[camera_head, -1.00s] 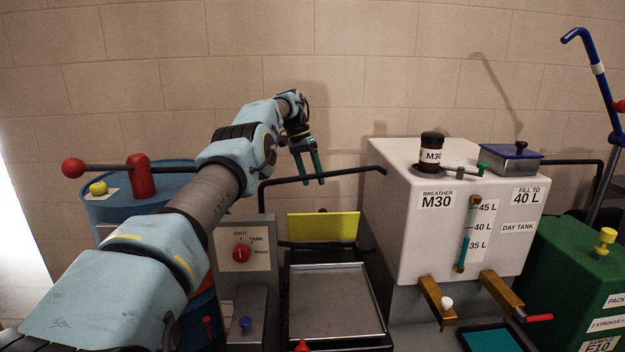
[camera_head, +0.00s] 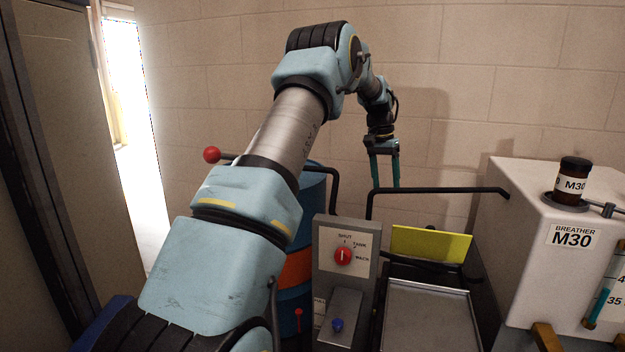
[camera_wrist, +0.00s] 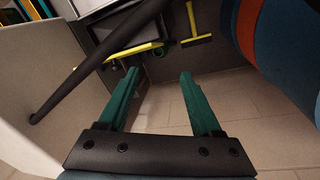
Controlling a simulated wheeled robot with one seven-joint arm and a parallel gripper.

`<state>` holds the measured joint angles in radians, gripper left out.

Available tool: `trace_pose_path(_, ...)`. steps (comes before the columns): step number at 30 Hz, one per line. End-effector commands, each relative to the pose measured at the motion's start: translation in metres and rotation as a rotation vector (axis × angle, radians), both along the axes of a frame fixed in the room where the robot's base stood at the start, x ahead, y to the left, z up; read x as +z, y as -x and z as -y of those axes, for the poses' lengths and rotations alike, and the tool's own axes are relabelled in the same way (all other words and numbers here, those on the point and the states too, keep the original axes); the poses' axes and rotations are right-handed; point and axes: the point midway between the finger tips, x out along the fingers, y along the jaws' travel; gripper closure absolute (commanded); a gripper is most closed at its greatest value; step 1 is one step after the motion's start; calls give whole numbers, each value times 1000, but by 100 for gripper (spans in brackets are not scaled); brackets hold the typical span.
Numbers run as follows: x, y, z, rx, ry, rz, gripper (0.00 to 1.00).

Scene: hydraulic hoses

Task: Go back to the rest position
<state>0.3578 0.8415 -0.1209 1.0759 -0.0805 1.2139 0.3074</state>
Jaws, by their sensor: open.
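My gripper (camera_head: 385,172) hangs from my raised arm in the head view, with its two teal fingers pointing down. It is above and behind the black pipe (camera_head: 440,190), in front of the block wall. In the wrist view my gripper (camera_wrist: 157,88) shows its two green fingers spread apart with nothing between them. Tiled floor shows beyond the fingers. The black pipe (camera_wrist: 95,62) crosses the upper left of the wrist view.
A metal tray (camera_head: 428,315), a yellow plate (camera_head: 430,244) and a panel with a red knob (camera_head: 343,256) sit in the middle. A blue and orange drum (camera_head: 296,268) is behind my arm.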

Motion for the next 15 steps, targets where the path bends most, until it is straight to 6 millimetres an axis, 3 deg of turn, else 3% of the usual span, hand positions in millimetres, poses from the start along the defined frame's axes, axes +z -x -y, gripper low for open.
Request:
trace_pose_path(8,5,44,-80,163,-46,40,34)
trace_pose_path(15,0,102,-149,304,-77,76,34)
